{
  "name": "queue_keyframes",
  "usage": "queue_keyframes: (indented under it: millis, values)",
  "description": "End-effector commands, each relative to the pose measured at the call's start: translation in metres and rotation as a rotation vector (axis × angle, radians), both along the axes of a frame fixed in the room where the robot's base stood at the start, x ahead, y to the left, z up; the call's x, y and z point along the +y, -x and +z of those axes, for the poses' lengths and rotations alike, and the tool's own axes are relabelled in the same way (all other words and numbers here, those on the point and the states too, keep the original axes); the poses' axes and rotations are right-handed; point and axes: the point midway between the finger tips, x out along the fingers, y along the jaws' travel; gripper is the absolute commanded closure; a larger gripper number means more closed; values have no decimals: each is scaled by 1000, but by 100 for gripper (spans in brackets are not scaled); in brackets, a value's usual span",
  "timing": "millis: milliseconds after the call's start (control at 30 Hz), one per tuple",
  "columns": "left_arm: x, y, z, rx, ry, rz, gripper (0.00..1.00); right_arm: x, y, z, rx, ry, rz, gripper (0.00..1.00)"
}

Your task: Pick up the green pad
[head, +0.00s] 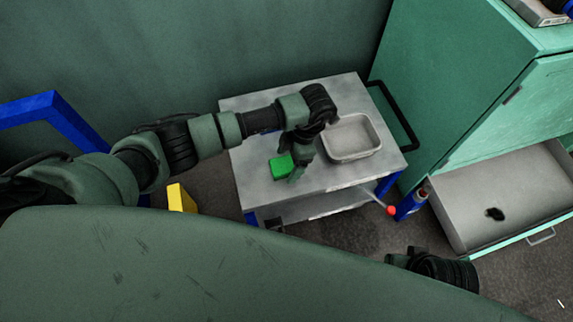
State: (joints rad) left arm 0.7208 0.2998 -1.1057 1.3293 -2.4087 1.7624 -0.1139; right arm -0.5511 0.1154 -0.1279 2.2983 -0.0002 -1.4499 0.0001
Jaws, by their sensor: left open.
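The green pad (281,166) is a small bright green block lying on the grey top of the cart (250,192), left of a pale tray. My left gripper (294,172) points down at the pad's right side and is open. Its fingers are small and dark here, and I cannot tell whether they touch the pad. Part of my right arm shows at the lower right, but its gripper is out of sight.
The pale empty tray (353,155) stands right of my left gripper on the cart. A green cabinet (470,85) with an open grey drawer (500,190) is at the right. A red-tipped lever (391,210) sticks out near the cart's front right. A yellow object (180,198) stands left of the cart.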

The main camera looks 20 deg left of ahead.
Motion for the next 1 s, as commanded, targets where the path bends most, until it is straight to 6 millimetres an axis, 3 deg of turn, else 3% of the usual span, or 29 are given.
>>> queue_keyframes:
  millis: [467, 500, 700, 733, 1000]
  values:
    - [0, 0, -1, 1, -1, 0, 20, 0, 0, 6, -10, -2, -1, 64]
    - [0, 0, -1, 1, -1, 0, 23, 0, 0, 6, -9, -2, -1, 64]
    - [0, 0, -1, 1, -1, 0, 78, 0, 1, 5, -5, -1, -1, 64]
    - [0, 0, -1, 1, -1, 0, 84, 0, 1, 5, -5, -1, -1, 64]
    - [0, 0, -1, 1, -1, 0, 84, 0, 1, 4, -4, -1, 0, 64]
